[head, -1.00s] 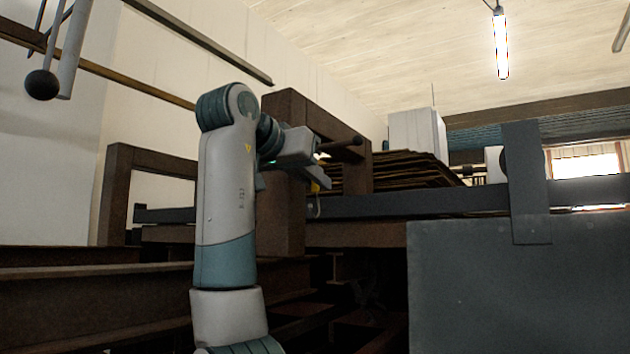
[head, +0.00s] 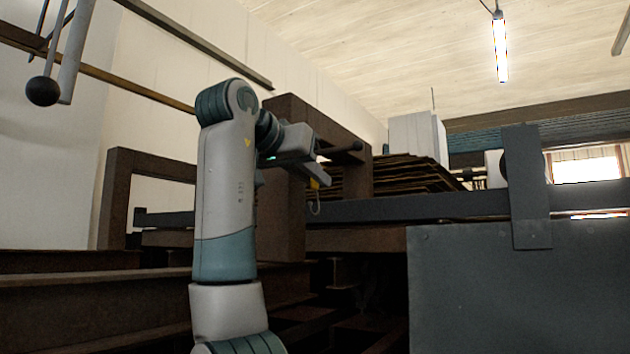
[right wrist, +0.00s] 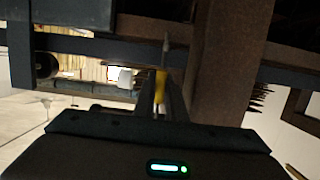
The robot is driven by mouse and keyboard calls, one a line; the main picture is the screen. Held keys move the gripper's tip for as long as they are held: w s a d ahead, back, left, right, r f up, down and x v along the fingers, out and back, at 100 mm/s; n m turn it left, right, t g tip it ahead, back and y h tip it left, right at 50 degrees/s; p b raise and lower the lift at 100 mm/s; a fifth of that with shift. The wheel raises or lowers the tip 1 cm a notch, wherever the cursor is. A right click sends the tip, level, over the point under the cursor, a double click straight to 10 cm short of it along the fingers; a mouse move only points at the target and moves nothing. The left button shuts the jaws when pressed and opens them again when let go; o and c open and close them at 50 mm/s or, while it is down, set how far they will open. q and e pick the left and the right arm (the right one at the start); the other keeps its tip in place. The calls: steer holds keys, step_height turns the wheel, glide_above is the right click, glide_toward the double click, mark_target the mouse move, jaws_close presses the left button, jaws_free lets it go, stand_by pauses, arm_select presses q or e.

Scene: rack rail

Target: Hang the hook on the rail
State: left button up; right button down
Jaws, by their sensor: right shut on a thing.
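The hook has a yellow top and a thin grey curved end. It hangs below my right gripper (head: 318,178), which is shut on its yellow part. In the head view the hook (head: 316,205) shows against the dark post and the left part of the long grey rail (head: 420,207). I cannot tell whether it touches the rail. In the right wrist view the hook's yellow part (right wrist: 160,85) is between the fingers, its thin end pointing up the picture toward the dark rail (right wrist: 100,48). My left gripper is not in view.
A thick brown post (head: 283,210) stands right beside the gripper. A stack of brown sheets (head: 410,175) lies behind the rail. A large grey panel (head: 520,290) fills the lower right. A dark ball on a rod (head: 42,91) hangs at upper left.

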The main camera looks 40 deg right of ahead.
steer(key=shift+a+r, duration=0.1)
steer(key=shift+r, duration=0.05)
stand_by(0.3)
steer(key=shift+s+a+r, duration=0.15)
steer(key=shift+a+r, duration=0.2)
steer(key=shift+r, duration=0.15)
steer(key=shift+a, duration=0.1)
steer(key=f+b+v, duration=0.1)
steer(key=v, duration=0.5)
steer(key=shift+s+a+f, duration=0.2)
steer(key=shift+a, duration=0.25)
stand_by(0.6)
steer(key=s+d+f+b, duration=0.2)
steer(key=s+f+b, duration=0.1)
steer(key=s+b, duration=0.7)
steer(key=shift+s, duration=1.65)
